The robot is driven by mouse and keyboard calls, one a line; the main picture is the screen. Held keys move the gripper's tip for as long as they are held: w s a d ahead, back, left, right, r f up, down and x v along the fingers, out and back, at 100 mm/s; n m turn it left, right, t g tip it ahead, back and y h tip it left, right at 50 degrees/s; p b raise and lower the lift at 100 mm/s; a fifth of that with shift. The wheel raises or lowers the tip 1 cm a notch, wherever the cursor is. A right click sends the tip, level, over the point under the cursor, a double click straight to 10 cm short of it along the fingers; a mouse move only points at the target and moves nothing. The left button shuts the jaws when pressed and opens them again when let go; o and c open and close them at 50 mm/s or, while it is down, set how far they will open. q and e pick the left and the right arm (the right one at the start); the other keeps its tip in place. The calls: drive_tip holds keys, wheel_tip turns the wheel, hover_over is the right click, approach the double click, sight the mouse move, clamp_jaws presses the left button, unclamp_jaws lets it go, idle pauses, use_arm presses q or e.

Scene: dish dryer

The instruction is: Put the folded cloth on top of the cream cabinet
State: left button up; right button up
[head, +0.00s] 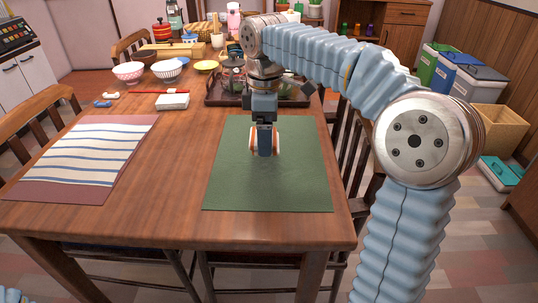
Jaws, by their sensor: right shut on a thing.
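My right gripper (265,150) points down over the green mat (300,185) and is shut on a small white and orange thing, which looks like the folded cloth (279,140). The gripper hides its middle, and only its two sides show. I cannot tell whether it touches the mat. The cream cabinet (30,80) stands at the far left, past the table, with a dark appliance on its top. My left gripper is not in view.
A striped cloth (85,155) lies flat at the table's left. Bowls (169,70), a small white block (173,102) and a dark tray (217,92) stand behind the mat. Chairs (30,115) flank the table. Bins (465,80) stand at the right.

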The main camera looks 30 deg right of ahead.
sight(270, 161)
drive_tip(key=shift+s+d+f, duration=0.15)
drive_tip(key=shift+s+f, duration=0.1)
drive_tip(key=shift+f, duration=0.05)
drive_tip(key=shift+s+d+f+b, duration=0.15)
drive_tip(key=shift+f+b, duration=0.25)
drive_tip(key=shift+f, duration=1.35)
drive_tip(key=shift+s+f, duration=0.1)
drive_tip(key=shift+f, duration=0.15)
drive_tip(key=o, duration=0.8)
drive_tip(key=shift+r, duration=0.1)
drive_tip(key=shift+c, duration=0.2)
drive_tip(key=shift+r, duration=0.1)
